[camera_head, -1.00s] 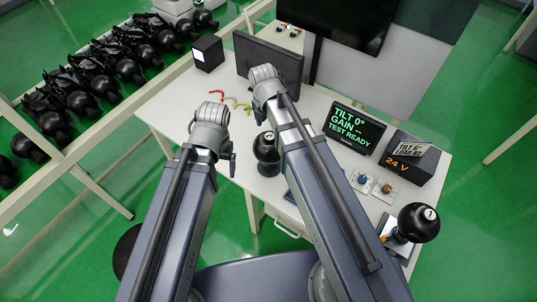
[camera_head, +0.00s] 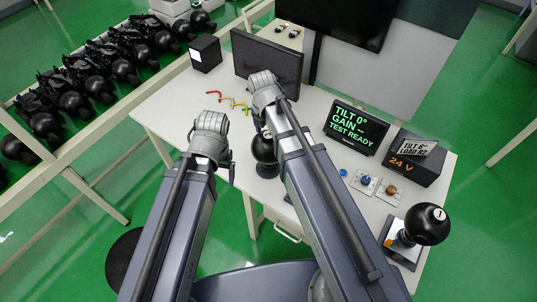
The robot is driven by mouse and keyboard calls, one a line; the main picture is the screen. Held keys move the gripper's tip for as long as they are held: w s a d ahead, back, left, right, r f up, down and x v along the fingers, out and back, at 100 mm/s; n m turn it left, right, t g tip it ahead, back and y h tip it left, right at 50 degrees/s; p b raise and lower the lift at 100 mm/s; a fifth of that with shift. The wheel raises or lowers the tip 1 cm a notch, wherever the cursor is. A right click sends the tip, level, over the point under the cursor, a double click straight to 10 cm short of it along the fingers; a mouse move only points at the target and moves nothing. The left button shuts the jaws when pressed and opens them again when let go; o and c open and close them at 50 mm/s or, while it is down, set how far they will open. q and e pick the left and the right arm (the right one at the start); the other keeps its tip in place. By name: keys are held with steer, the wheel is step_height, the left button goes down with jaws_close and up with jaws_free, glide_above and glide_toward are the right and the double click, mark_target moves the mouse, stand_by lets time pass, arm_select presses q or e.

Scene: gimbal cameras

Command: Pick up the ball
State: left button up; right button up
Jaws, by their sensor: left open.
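A glossy black ball with a small white label (camera_head: 428,224) sits at the right front of the white table, on a small stand. A second black ball-shaped unit (camera_head: 265,148) stands near the table's middle front edge, partly hidden by my right arm. My left gripper (camera_head: 230,165) is open, left of this middle ball; its fingers are mostly hidden behind the wrist.
A dark monitor (camera_head: 267,64) and a black box (camera_head: 204,53) stand at the back. A green-text display (camera_head: 356,126) and a 24 V unit (camera_head: 410,160) stand on the right. Bent coloured pieces (camera_head: 234,103) lie behind the left wrist. A rack of black units (camera_head: 60,90) is at left.

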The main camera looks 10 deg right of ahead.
jaws_close()
stand_by(0.5)
stand_by(0.3)
